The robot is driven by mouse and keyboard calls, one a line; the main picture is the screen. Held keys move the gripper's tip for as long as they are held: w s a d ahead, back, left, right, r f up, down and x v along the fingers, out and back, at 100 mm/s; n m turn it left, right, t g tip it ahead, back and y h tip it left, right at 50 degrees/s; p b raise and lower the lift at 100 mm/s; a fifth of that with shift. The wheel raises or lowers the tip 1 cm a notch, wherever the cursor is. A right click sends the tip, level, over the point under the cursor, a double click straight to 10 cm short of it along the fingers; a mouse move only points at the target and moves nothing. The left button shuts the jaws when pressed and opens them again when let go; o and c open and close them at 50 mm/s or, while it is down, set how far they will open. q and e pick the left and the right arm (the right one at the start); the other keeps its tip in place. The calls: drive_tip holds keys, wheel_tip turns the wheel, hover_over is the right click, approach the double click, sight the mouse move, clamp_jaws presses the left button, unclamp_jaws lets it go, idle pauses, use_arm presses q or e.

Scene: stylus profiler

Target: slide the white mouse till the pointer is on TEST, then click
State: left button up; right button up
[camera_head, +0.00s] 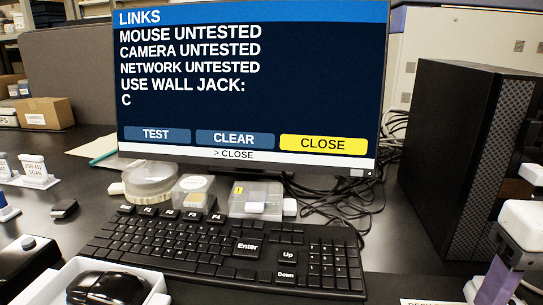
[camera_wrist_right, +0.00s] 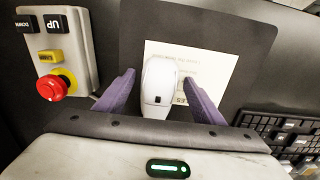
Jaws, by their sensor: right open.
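The monitor (camera_head: 250,110) shows a LINKS page with MOUSE, CAMERA and NETWORK all UNTESTED. Along its bottom are TEST (camera_head: 156,134), CLEAR (camera_head: 235,138) and CLOSE (camera_head: 324,144). CLOSE is lit yellow, and the line below reads "> CLOSE". In the right wrist view the white mouse (camera_wrist_right: 158,78) lies on a dark mat over a printed card. My right gripper (camera_wrist_right: 160,80) is open, with one purple finger on each side of the mouse; contact cannot be told. In the head view the right gripper (camera_head: 497,282) is partly cut off at the lower right. My left gripper is out of view.
A black keyboard (camera_head: 225,248) lies before the monitor. A black mouse (camera_head: 108,288) sits in a white tray at lower left. A black computer case (camera_head: 465,150) stands at right. The right wrist view shows a control box with a red button (camera_wrist_right: 57,87) left of the mat.

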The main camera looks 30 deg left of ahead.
drive_tip(key=c, duration=1.1)
drive_tip(key=shift+o, duration=0.2)
drive_tip(key=shift+s+a, duration=1.2)
drive_tip(key=shift+a, duration=0.6)
drive_tip(key=shift+s+a, duration=1.2)
drive_tip(key=shift+a, duration=0.55)
drive_tip(key=shift+s+a, duration=1.2)
drive_tip(key=shift+a, duration=0.6)
drive_tip(key=o, duration=1.2)
drive_tip(key=shift+c, duration=0.3)
